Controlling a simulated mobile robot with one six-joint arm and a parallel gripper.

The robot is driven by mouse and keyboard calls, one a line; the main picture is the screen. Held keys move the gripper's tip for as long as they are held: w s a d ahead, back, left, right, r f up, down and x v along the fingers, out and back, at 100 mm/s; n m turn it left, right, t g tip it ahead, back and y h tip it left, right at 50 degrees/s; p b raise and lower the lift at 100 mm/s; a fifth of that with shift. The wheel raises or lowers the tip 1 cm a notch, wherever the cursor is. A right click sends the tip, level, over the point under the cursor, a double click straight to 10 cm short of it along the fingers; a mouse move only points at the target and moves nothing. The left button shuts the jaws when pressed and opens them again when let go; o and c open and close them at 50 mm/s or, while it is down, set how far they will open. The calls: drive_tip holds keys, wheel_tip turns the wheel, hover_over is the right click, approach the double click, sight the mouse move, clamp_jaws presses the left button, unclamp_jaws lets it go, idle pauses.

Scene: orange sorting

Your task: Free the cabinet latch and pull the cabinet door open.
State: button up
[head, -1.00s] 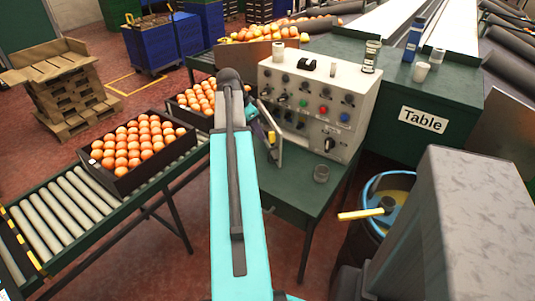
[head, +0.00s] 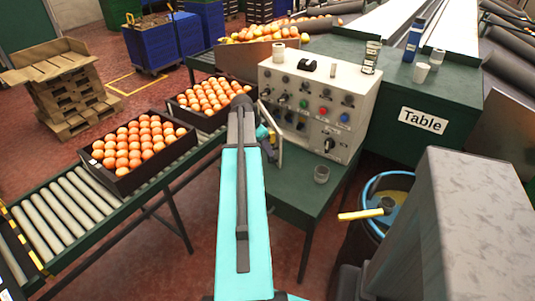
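The cabinet (head: 345,92) is a cream box with knobs and coloured buttons, standing on a green table. A thin pale panel, which looks like its door (head: 279,150), stands out from the left part of the front, seen nearly edge-on. Behind it, part of the front with dark, yellow and blue items shows. The latch cannot be made out. My teal arm reaches up to the panel's left side.
The green table (head: 285,199) holds a small grey cup (head: 321,174). Crates of oranges (head: 122,180) stand on the roller conveyor (head: 82,196) at left. A blue-rimmed bin (head: 372,190) with a yellow-handled tool is at right. Cups and bottles stand on the larger table behind.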

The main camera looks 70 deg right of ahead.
drive_tip(key=shift+x, duration=1.65)
